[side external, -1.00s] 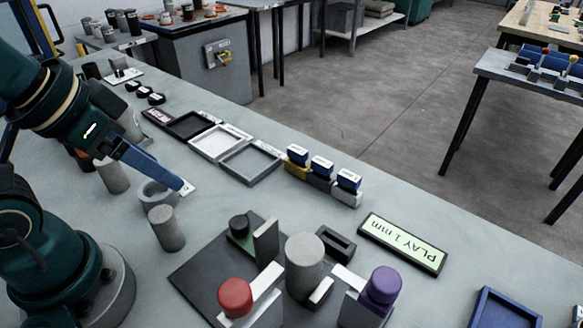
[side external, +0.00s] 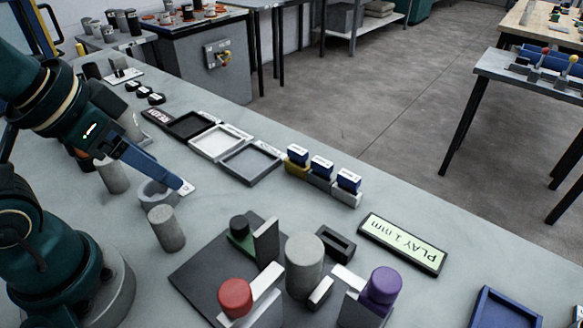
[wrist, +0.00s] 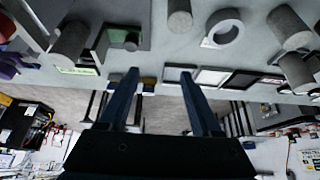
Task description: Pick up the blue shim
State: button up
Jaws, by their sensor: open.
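My gripper (side external: 184,188) is at the left of the side external view, over the bench near a grey ring. In the wrist view its two blue fingers (wrist: 158,78) are wide apart with nothing between them. Three small blocks with blue, white-labelled tops stand in a row at mid-bench: one on a yellow base (side external: 297,156), one on a grey base (side external: 321,167) and one on a white base (side external: 348,181). I cannot tell which of them is the blue shim. My gripper is well to their left, apart from them. In the wrist view the yellow base (wrist: 149,82) shows small, beyond the fingertips.
Black, white and grey trays (side external: 252,163) lie left of the blocks. A "PLAY 1 mm" sign (side external: 402,244) and a blue tray (side external: 503,308) lie right. Grey cylinders (side external: 166,228) stand near my gripper.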

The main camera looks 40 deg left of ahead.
dwell(0.3)
jog(key=w+r+n+t, duration=0.2)
jog(key=w+r, duration=0.5)
jog(key=w, duration=0.4)
jog(key=m+g, duration=0.2)
send_over(349, 176)
jog(key=s, duration=0.3)
notch_tip(349, 176, down, 14)
jog(key=shift+f, duration=0.15)
jog(key=shift+x, duration=2.3)
jog(key=shift+w, duration=0.1)
